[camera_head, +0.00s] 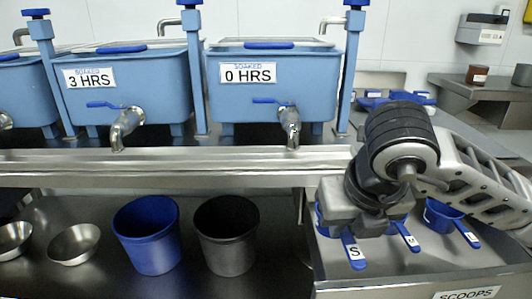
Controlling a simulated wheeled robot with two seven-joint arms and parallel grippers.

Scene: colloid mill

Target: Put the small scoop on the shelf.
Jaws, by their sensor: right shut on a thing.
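The small scoop (354,253) is blue, with a white S label on its handle, at the lower right. My right gripper (348,220) reaches in from the right and is shut on this scoop; the gripper hides most of it. The handle points down toward the front of a steel surface (400,272) with a SCOOPS label on its front. I cannot tell whether the scoop touches this surface. My left gripper is not in view.
The medium scoop (405,236) and large scoop (450,220) are just right of the gripper. A blue bucket (148,238), a dark bucket (226,238) and steel bowls (75,245) stand left. Blue tanks with taps (270,90) are above a steel ledge (180,165).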

